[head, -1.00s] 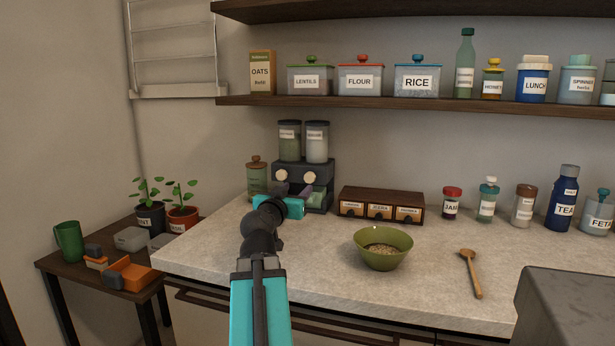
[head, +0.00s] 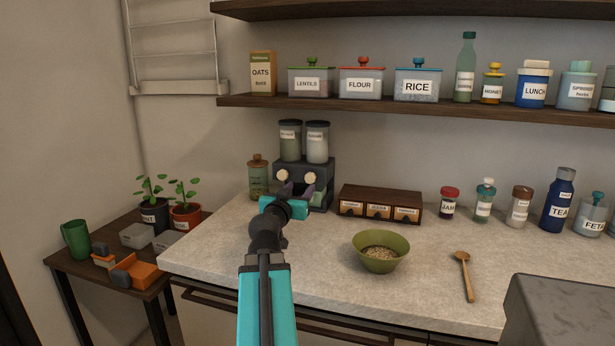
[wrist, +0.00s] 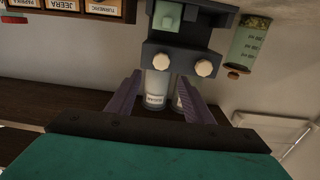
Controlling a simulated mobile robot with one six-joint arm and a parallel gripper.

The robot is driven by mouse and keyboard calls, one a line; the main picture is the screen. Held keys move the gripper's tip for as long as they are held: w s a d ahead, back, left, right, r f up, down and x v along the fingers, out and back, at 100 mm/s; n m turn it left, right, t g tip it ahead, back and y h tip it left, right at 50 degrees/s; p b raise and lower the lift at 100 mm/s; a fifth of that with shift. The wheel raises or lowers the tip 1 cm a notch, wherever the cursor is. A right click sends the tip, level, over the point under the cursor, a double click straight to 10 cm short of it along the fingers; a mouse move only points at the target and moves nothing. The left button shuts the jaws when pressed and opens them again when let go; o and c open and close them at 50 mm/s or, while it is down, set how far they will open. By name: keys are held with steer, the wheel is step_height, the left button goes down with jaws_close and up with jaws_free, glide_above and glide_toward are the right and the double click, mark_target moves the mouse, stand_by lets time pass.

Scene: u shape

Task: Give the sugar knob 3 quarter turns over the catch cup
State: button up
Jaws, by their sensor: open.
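A dark dispenser (head: 318,170) stands at the back of the counter with two cream knobs. The left knob (head: 282,176) sits under a canister (head: 290,142) with greenish contents, the right knob (head: 310,178) under one (head: 317,144) with pale contents. My gripper (head: 297,190) is open and empty, in front of the dispenser. In the wrist view, which is upside down, the right knob (wrist: 160,61) shows between the fingertips (wrist: 160,80), apparently untouched.
A wooden drawer box (head: 380,204) stands right of the dispenser and a jar (head: 258,178) left of it. A green bowl (head: 381,253) and a wooden spoon (head: 466,276) lie nearer on the counter. The shelf (head: 400,108) runs above. The counter's left front is clear.

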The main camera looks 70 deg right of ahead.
mark_target(309, 177)
steer(key=shift+d+r+p, duration=0.1)
steer(key=shift+d+p, duration=0.4)
steer(key=shift+p, duration=1.45)
steer(key=shift+w+d+p, duration=0.15)
steer(key=shift+d+p, duration=0.15)
steer(key=shift+d, duration=1.8)
steer(key=shift+w+d+p, duration=0.15)
steer(key=shift+d+p, duration=0.15)
steer(key=shift+d, duration=1.75)
steer(key=c, duration=1)
steer(key=shift+a+f, duration=0.2)
steer(key=shift+a, duration=0.05)
steer(key=shift+c, duration=0.2)
steer(key=shift+d+r, duration=0.15)
